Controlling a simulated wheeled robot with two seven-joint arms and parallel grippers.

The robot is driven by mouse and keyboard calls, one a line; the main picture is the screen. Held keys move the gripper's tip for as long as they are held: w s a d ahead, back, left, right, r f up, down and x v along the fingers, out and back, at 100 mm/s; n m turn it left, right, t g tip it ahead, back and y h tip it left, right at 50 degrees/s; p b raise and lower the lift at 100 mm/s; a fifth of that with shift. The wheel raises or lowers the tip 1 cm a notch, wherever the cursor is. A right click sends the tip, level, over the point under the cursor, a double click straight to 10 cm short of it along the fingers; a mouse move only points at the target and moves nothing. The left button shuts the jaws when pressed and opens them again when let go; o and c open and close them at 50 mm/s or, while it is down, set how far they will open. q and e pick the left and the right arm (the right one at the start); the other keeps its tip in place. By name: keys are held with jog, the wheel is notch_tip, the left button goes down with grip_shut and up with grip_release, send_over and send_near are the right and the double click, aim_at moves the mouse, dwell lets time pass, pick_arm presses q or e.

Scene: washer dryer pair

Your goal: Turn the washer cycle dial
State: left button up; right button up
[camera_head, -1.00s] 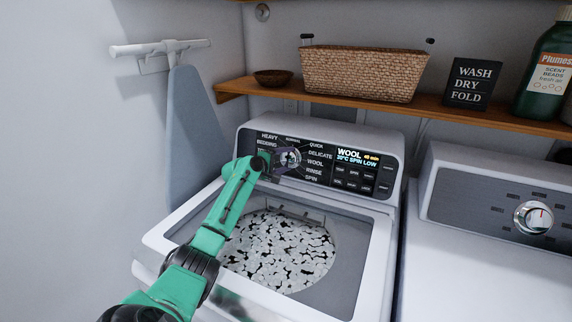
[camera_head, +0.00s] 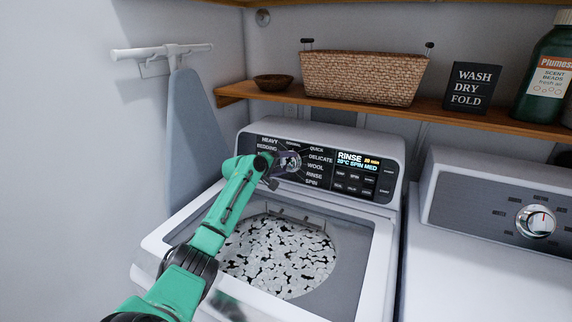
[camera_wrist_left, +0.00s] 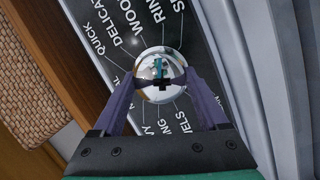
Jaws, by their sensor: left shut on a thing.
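The washer (camera_head: 372,225) stands in the middle of the head view, its control panel (camera_head: 326,184) at the back. The panel display (camera_head: 358,161) reads RINSE, 20°C, SPIN MED. The shiny round cycle dial (camera_wrist_left: 161,68) shows in the left wrist view, with cycle names around it. My left gripper (camera_head: 289,163) is at the dial in the head view and partly covers it. In the left wrist view the fingers of my left gripper (camera_wrist_left: 162,88) are shut on the dial, one on each side. My right gripper is not in view.
A dryer (camera_head: 470,240) with its own knob (camera_head: 536,221) stands at the right. A wooden shelf (camera_head: 235,92) above holds a wicker basket (camera_head: 362,78), a bowl (camera_head: 273,82), a sign (camera_head: 472,86) and a green bottle (camera_head: 543,75). An ironing board (camera_head: 190,130) hangs at the left.

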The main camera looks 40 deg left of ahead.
pick_arm(q)
jog(key=o, duration=1.3)
jog(key=shift+d+f, duration=0.1)
jog(key=shift+f, duration=0.05)
jog(key=shift+c, duration=0.2)
jog(key=shift+s, duration=0.1)
jog(key=b+v, duration=0.3)
jog(key=v, duration=1.1)
jog(key=shift+s, duration=0.15)
